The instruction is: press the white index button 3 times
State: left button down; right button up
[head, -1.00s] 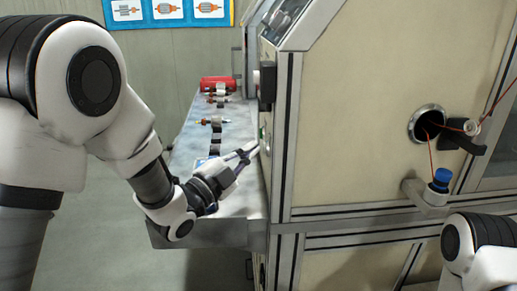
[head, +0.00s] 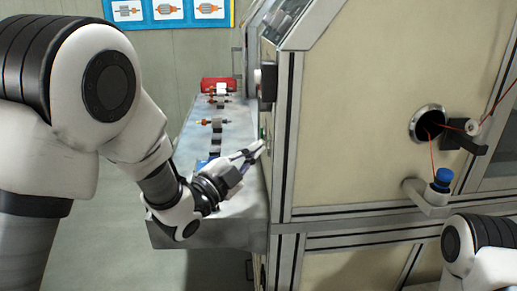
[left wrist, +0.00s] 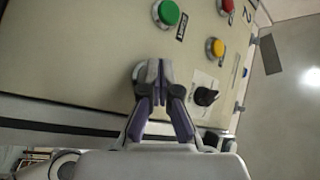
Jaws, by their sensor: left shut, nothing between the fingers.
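My left gripper (head: 262,147) is shut and empty, its fingertips at the side panel of the machine. In the left wrist view the closed fingertips (left wrist: 154,84) are in front of a round metal-rimmed button (left wrist: 138,73). The fingers hide most of its face, so I cannot tell its colour or whether they touch it. The white index button is not clearly seen elsewhere. My right gripper is not in view.
Around the fingers, the panel carries a green button (left wrist: 168,12), a yellow button (left wrist: 217,47), a red button (left wrist: 226,5) and a black knob (left wrist: 206,96). A metal bench (head: 190,236) with several armatures runs along the machine (head: 350,130) below my left arm.

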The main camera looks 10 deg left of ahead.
pick_arm(q)
jog(key=shift+f, duration=0.1)
jog(key=shift+s+a+b, duration=0.3)
jog(key=shift+a, duration=0.6)
jog(key=a, duration=0.2)
jog(key=s+a, duration=0.1)
jog(key=a, duration=0.2)
jog(key=shift+s+b, duration=0.15)
jog(key=shift+b, duration=0.25)
